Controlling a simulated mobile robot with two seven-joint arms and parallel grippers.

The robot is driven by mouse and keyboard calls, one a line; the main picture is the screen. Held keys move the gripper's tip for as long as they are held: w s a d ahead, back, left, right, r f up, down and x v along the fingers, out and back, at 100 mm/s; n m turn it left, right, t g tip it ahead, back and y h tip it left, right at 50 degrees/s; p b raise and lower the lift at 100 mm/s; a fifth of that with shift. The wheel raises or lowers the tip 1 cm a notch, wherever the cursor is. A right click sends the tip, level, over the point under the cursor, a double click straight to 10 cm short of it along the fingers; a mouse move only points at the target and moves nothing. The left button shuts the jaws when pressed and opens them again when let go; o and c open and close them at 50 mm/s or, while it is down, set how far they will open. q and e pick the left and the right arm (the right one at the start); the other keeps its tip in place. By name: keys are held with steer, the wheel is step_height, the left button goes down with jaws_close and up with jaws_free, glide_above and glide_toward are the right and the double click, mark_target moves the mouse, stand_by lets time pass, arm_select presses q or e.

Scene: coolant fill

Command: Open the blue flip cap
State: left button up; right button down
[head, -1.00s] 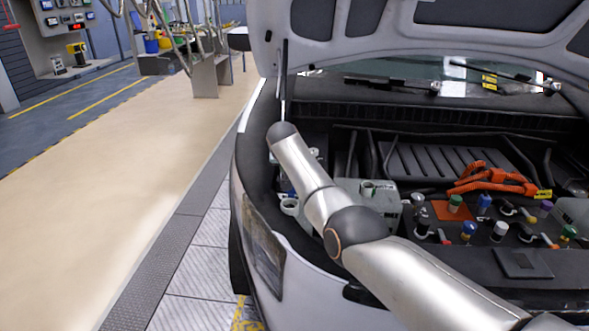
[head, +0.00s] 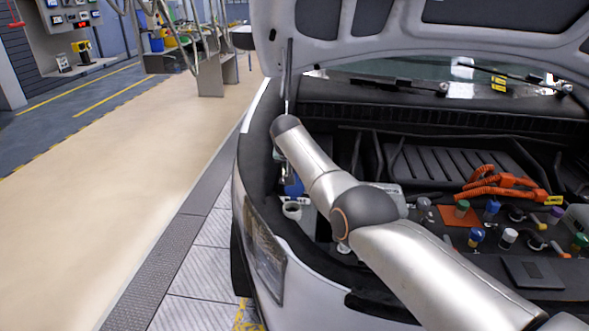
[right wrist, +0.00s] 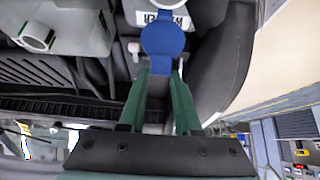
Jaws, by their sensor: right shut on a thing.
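The blue flip cap (right wrist: 163,38) shows in the right wrist view as a round blue disc at the ends of the green fingers. My right gripper (right wrist: 163,72) is shut on it, with one finger at each side of its lower edge. A white label (right wrist: 160,18) with dark letters lies just beyond the cap. In the head view a bit of blue (head: 293,187) shows beside my right arm at the left of the engine bay, and the arm hides most of the hand. I cannot tell there whether the cap is raised. My left gripper is not in view.
A white open neck (head: 292,210) stands near the car's front left edge. A grey tank with a round spout (right wrist: 36,36) is beside the cap in the wrist view. Orange cables (head: 503,185) and several coloured caps fill the right of the bay. The raised hood hangs above.

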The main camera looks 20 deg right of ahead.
steer(key=shift+w+d+r, duration=0.3)
steer(key=shift+r, duration=0.2)
steer(key=c, duration=1.1)
jaws_free()
steer(key=o, duration=0.5)
steer(key=shift+a+f, duration=0.1)
steer(key=shift+f, duration=0.15)
steer(key=shift+s+f, duration=0.1)
steer(key=shift+a, duration=0.1)
steer(key=p+v, duration=0.1)
steer(key=v, duration=1.1)
steer(key=shift+r, duration=0.25)
steer(key=shift+s, duration=0.1)
